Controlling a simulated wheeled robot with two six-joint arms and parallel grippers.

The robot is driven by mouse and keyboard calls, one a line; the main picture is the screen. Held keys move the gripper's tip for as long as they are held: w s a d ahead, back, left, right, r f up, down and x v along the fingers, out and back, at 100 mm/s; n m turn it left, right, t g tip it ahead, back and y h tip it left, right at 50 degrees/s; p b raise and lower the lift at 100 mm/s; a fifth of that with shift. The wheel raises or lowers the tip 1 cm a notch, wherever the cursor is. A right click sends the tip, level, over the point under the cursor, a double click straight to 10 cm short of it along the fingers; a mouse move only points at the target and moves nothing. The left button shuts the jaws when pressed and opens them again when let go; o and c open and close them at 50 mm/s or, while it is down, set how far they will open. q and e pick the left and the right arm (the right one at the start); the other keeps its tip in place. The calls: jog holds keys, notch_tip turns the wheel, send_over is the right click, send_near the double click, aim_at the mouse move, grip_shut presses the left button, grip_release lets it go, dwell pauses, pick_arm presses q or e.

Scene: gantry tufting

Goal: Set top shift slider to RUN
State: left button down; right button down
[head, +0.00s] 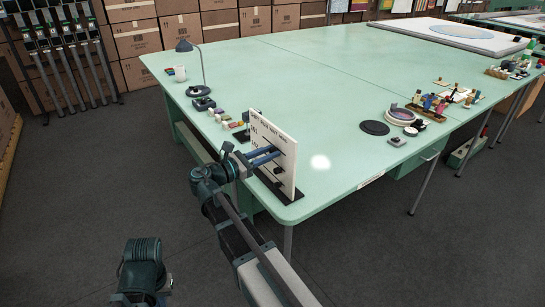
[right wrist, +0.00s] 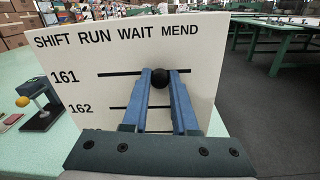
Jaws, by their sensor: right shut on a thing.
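The white upright shift board (head: 272,148) stands on a dark base at the near corner of the green table. In the right wrist view the board (right wrist: 207,50) reads SHIFT, RUN, WAIT, MEND, with slots beside 161 and 162. The top slider's round black knob (right wrist: 160,78) sits on the 161 slot, below the space between WAIT and MEND. My right gripper (head: 277,151) is shut on this knob; its blue fingers (right wrist: 160,84) flank it. The fingers cover part of both slots, and a lower knob is not clear there. My left gripper is out of view.
Small coloured items and a lamp (head: 203,88) stand behind the board on the green table (head: 290,75). A black disc (head: 375,127) and spools (head: 432,104) lie to the right. The table's front edge runs close to the board.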

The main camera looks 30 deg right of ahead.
aim_at(263, 137)
jog(key=w, duration=0.8)
jog(key=shift+w+a, duration=0.15)
jog(key=shift+a, duration=0.2)
jog(key=c, duration=0.7)
grip_release()
jog(key=a, duration=0.4)
jog(key=s+a, duration=0.1)
jog(key=a, duration=0.8)
jog(key=shift+s+a, duration=0.35)
